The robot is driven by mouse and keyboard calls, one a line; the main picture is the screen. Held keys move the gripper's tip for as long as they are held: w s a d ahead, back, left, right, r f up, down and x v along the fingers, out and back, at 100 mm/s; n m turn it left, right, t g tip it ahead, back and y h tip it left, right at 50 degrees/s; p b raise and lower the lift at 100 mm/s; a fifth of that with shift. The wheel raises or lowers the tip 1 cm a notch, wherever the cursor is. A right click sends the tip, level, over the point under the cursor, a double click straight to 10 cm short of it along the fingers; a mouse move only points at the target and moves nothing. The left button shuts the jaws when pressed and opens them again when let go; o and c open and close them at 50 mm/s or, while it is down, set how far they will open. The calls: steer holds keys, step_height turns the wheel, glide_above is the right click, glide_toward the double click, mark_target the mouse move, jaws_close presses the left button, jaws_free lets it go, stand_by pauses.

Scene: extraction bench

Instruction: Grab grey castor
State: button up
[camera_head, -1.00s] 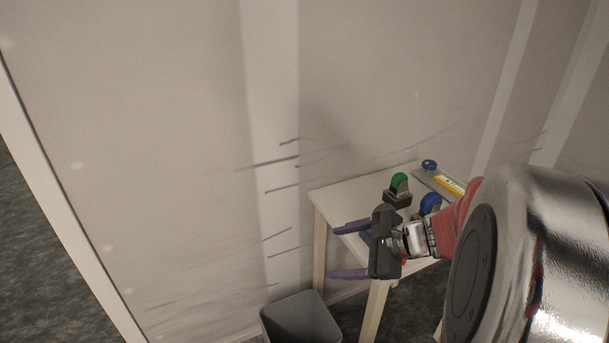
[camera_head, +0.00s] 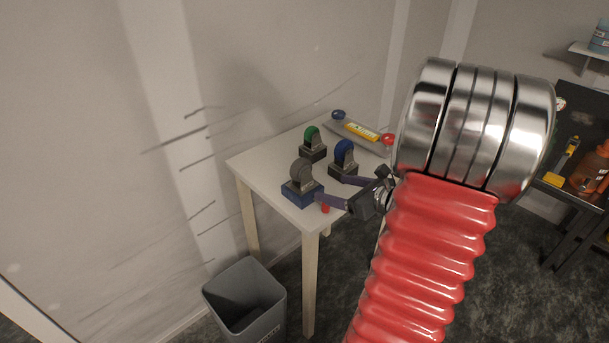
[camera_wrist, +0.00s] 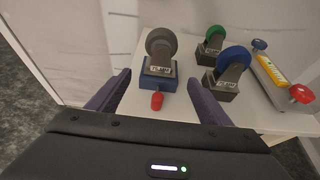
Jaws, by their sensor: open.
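The grey castor (camera_head: 301,172) stands upright on a blue base (camera_head: 303,193) near the front left corner of the white table (camera_head: 262,145). In the wrist view the grey castor (camera_wrist: 161,44) is straight ahead, beyond and between my two fingers. A small red knob (camera_wrist: 157,101) sticks out from its base towards me. My gripper (camera_head: 332,190) is open and empty, with its purple fingers pointing at the castor from the right. In the wrist view my gripper (camera_wrist: 158,92) has its fingers spread wide, one on each side of the red knob.
A green castor (camera_head: 312,139) and a blue castor (camera_head: 345,153) stand behind and to the right on the table. A yellow-labelled tool (camera_head: 360,130) with blue and red ends lies at the back. A grey bin (camera_head: 246,297) stands on the floor below. The wall is close behind.

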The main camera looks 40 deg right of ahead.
mark_target(308, 180)
steer(key=x, duration=0.8)
steer(key=shift+w+a+f, duration=0.1)
steer(key=shift+w, duration=0.15)
steer(key=shift+x, duration=2.7)
steer(key=shift+d+f, duration=0.1)
steer(key=shift+d, duration=0.15)
steer(key=shift+c, duration=0.2)
steer(key=c, duration=1.3)
step_height(308, 180, up, 10)
steer(key=shift+r, duration=0.1)
